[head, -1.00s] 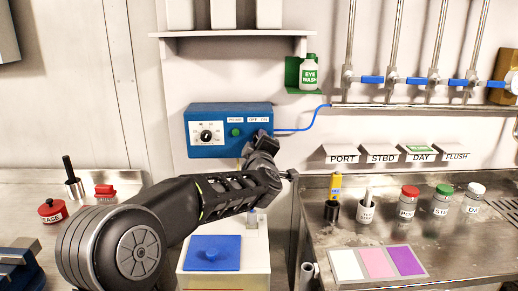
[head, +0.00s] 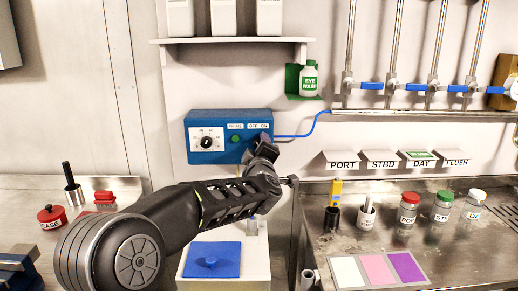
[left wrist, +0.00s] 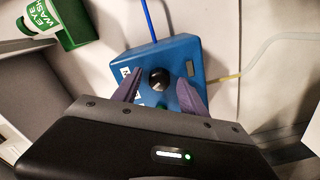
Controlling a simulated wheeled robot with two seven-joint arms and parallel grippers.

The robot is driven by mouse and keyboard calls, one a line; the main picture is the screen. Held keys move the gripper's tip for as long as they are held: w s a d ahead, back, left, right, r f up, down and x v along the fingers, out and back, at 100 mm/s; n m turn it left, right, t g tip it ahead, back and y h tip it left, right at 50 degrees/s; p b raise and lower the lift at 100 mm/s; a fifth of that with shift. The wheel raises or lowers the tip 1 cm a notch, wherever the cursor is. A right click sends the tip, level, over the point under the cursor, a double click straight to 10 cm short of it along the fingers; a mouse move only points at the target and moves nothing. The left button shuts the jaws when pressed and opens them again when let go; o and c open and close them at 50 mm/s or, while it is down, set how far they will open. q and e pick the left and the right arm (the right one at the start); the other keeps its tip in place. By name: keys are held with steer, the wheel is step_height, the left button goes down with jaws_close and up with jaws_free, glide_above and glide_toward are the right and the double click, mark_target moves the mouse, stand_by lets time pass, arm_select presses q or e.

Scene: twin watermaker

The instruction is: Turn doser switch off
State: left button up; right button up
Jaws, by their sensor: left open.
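The blue doser box (head: 200,152) is on the back wall, with a white dial, a green button and an OFF/ON label on its front. My left gripper (head: 262,146) is at the box's lower right, under that label, and hides the switch in the head view. In the left wrist view the doser box (left wrist: 188,52) shows a black round switch knob (left wrist: 159,79). The open fingers of my left gripper (left wrist: 158,90) stand on either side of the knob. I cannot tell whether they touch it. My right gripper is not in view.
A blue tube (head: 320,118) leaves the box's right side. The eye wash bottle (head: 309,82) sits in a green holder to the upper right. A shelf (head: 232,40) is above. A white container with a blue lid (head: 212,262) stands below my arm.

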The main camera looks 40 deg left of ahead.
arm_select(q)
steer(key=shift+s, duration=0.1)
steer(key=v, duration=0.7)
steer(key=shift+s+d+b, duration=0.2)
steer(key=shift+d+b, duration=0.05)
steer(key=shift+b, duration=0.15)
